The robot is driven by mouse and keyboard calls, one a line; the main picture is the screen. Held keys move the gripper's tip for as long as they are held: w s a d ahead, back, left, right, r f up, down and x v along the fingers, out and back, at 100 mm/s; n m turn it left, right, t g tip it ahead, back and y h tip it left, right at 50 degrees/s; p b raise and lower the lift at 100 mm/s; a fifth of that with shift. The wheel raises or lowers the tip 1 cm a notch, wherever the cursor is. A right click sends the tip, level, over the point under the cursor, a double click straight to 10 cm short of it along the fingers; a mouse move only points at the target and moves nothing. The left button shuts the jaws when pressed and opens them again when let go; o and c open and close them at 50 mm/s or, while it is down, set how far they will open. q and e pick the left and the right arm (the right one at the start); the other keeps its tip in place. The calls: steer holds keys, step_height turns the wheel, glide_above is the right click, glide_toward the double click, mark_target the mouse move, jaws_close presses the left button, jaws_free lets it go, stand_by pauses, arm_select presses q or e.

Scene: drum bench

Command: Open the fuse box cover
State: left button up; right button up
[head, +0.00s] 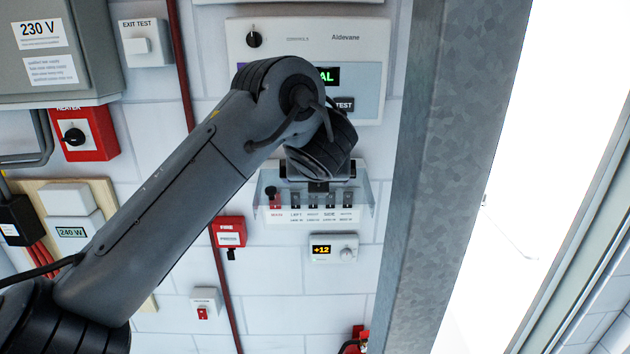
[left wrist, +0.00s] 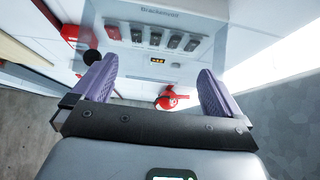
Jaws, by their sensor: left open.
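The fuse box (head: 312,214) is on the white tiled wall in the head view, with a row of several switches labelled MAIN, LEFT, SIDE and others. A clear, see-through cover (head: 367,197) shows around its switch row. In the left wrist view the clear cover (left wrist: 215,50) shows ahead of the fingers, with the dark switches behind it. I cannot tell how far the cover is tilted. My left gripper (left wrist: 155,88) is open, its two purple fingers spread wide with nothing gripped between them. In the head view my arm hides the top of the fuse box.
A control panel (head: 375,60) is above the fuse box, and a small +12 display unit (head: 334,248) is below it. A red fire box (head: 229,232) and a red pipe (head: 184,75) are left. A grey metal post (head: 440,180) stands close on the right.

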arm_select(q)
steer(key=b+v, duration=0.4)
steer(key=v, duration=0.2)
steer(key=shift+s+a+r+b, duration=0.2)
steer(key=shift+s+r+b, duration=0.1)
steer(key=shift+b, duration=0.1)
arm_select(e)
steer(key=shift+f, duration=2.95)
